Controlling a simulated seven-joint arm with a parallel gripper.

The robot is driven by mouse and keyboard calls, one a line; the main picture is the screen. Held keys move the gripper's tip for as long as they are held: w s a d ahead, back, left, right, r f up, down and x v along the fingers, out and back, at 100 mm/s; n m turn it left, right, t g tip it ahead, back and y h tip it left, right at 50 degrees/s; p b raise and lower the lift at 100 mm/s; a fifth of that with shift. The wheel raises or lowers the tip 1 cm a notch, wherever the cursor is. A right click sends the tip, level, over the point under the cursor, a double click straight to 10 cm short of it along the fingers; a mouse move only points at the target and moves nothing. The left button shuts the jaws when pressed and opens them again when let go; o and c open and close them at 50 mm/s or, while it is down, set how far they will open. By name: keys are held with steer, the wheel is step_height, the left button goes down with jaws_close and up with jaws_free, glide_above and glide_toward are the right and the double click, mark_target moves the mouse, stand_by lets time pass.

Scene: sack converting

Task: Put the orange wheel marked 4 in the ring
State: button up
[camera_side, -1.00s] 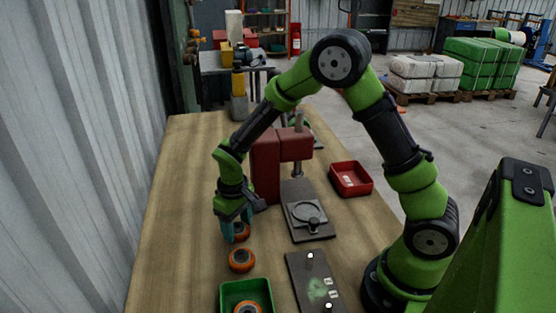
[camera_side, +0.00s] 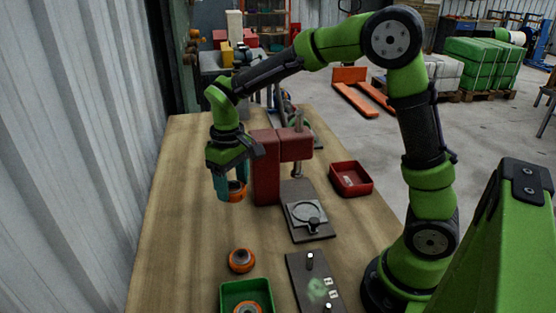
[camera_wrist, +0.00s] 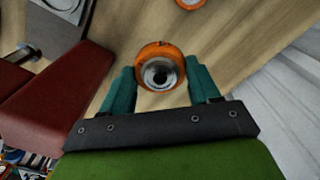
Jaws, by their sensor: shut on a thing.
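My gripper (camera_side: 229,186) is shut on an orange wheel (camera_side: 237,190) with a dark and silver centre, held above the left part of the table. In the wrist view the wheel (camera_wrist: 159,72) sits between the two teal fingers (camera_wrist: 160,85). No number can be read on it. A second orange wheel (camera_side: 241,261) lies on the table, and its edge also shows in the wrist view (camera_wrist: 190,2). A third orange wheel (camera_side: 247,307) is in the green tray. The grey ring (camera_side: 307,213) lies on a dark plate, to the right of my gripper.
The red press-like block (camera_side: 266,168) stands between my gripper and the ring plate. A green tray (camera_side: 228,290) and a dark plate with pegs (camera_side: 302,265) are at the front. A red tray (camera_side: 351,179) lies at the right. The table's left side is clear.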

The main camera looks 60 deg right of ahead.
steer(key=r, duration=0.2)
steer(key=shift+s+d+r, duration=0.1)
steer(key=shift+d+r, duration=0.25)
steer(key=shift+d, duration=0.05)
steer(key=s+d, duration=1.1)
steer(key=d, duration=0.3)
step_height(320, 180, down, 9)
steer(key=shift+r, duration=0.1)
steer(key=shift+f, duration=2.3)
steer(key=shift+f, duration=0.1)
steer(key=o, duration=1.2)
